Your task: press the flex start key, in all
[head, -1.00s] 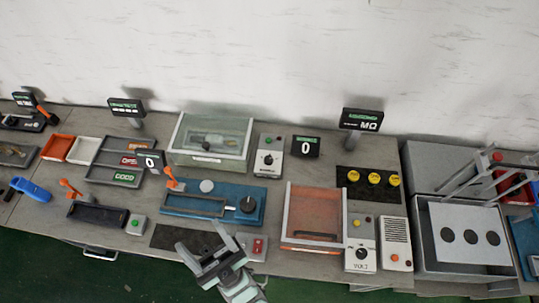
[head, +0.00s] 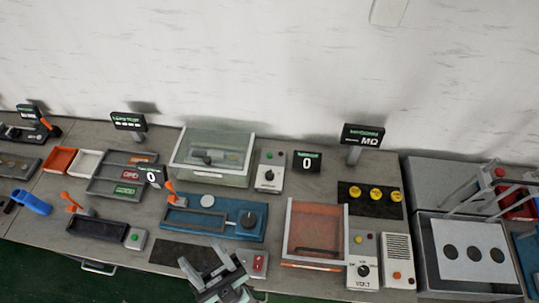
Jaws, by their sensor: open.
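No key's label is readable as flex start. A small box with a green button (head: 134,238) stands beside a black tray at the left. A small box with a red switch (head: 259,264) stands at the front, below the blue fixture. A blue fixture (head: 228,220) with a black knob and an orange lever lies behind it. My gripper (head: 198,250) is open and empty at the bench's front. Its fingers point up in the picture, over or near a dark mat, just left of the red-switch box. Its height above the bench is unclear.
An orange-floored tray (head: 287,245) and a VOLT box (head: 364,272) with a dial stand to the right. A clear-lidded box (head: 178,165) and a control box with a green button (head: 269,172) stand behind. A large grey bin (head: 428,270) is at far right.

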